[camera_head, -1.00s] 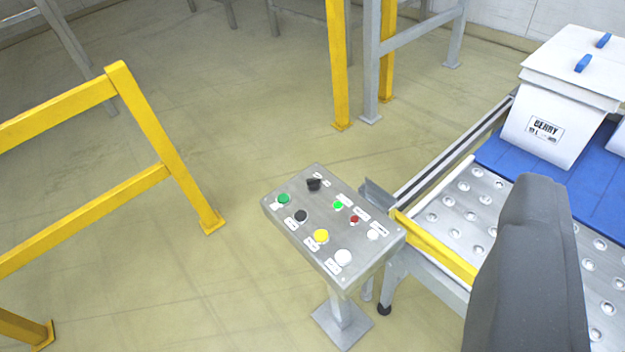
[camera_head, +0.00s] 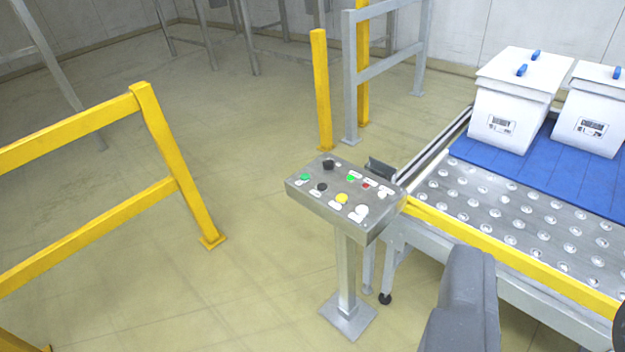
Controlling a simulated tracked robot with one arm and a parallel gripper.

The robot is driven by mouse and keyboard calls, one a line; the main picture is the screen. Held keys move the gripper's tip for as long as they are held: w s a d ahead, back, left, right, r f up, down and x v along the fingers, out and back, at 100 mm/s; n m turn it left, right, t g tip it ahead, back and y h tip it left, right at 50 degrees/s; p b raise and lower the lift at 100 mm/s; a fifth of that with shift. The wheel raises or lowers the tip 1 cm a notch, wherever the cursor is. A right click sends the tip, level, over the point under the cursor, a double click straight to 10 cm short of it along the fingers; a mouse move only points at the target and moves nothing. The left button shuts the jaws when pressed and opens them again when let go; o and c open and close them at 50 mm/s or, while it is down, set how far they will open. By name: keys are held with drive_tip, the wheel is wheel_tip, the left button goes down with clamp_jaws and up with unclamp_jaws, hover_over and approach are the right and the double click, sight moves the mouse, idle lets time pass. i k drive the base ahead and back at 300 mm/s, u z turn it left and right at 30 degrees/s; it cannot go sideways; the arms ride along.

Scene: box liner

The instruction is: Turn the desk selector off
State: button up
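The desk selector is the black knob (camera_head: 328,165) at the far edge of the grey control desk (camera_head: 368,232), which stands on a post in the middle of the view. Its pointer direction is too small to read. My gripper (camera_head: 466,300) shows as a dark grey finger at the lower right, nearer to me than the desk and apart from it. A dark piece at the right edge may be its other part, mostly cut off. I cannot tell how wide the gripper is.
The desk also carries a green button (camera_head: 305,177), a yellow button (camera_head: 341,198), a white button (camera_head: 361,211) and other small controls. A roller-ball table (camera_head: 480,215) with a yellow rail (camera_head: 520,262) stands right, white boxes (camera_head: 508,115) behind. A yellow barrier (camera_head: 172,160) stands left.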

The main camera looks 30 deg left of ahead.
sight(328, 164)
drive_tip(key=u, duration=0.7)
drive_tip(key=i, duration=2.05)
drive_tip(key=z, duration=0.7)
